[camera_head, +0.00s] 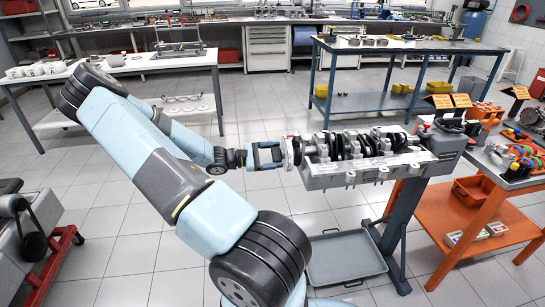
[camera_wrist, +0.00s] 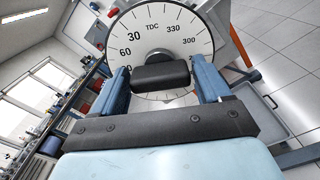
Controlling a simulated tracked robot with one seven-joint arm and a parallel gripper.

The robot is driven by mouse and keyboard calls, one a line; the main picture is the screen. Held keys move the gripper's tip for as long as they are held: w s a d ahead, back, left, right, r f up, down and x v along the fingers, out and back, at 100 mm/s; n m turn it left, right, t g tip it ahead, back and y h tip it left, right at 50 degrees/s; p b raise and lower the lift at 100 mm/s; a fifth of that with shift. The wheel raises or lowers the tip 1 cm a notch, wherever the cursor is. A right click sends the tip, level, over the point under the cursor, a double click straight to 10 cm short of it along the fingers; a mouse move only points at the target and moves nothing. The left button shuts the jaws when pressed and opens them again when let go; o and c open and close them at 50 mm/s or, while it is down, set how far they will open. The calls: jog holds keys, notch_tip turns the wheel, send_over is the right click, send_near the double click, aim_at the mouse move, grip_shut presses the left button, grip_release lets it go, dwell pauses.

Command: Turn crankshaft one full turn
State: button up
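The crankshaft (camera_head: 349,146) lies in the grey engine block (camera_head: 365,173) on a stand, its dark webs and journals showing from above. A white degree wheel (camera_head: 288,153) is at the block's left end. In the wrist view the degree wheel (camera_wrist: 160,35) faces me, with TDC near its top. A black bar (camera_wrist: 160,76) stands in front of the wheel. My gripper (camera_head: 281,155) is at the wheel from the left. In the wrist view its blue fingers (camera_wrist: 160,78) lie on either side of the bar, very close to its ends. Whether they press on it is unclear.
A grey drip tray (camera_head: 345,258) lies below the engine. An orange cart (camera_head: 475,215) with tools stands close on the right. A blue workbench (camera_head: 400,45) and a white table (camera_head: 150,62) stand behind. Open tiled floor lies front left of the stand.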

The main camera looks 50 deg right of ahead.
jog(key=c, duration=0.7)
jog(key=shift+m, duration=0.8)
jog(key=o, duration=1)
jog(key=v, duration=1.4)
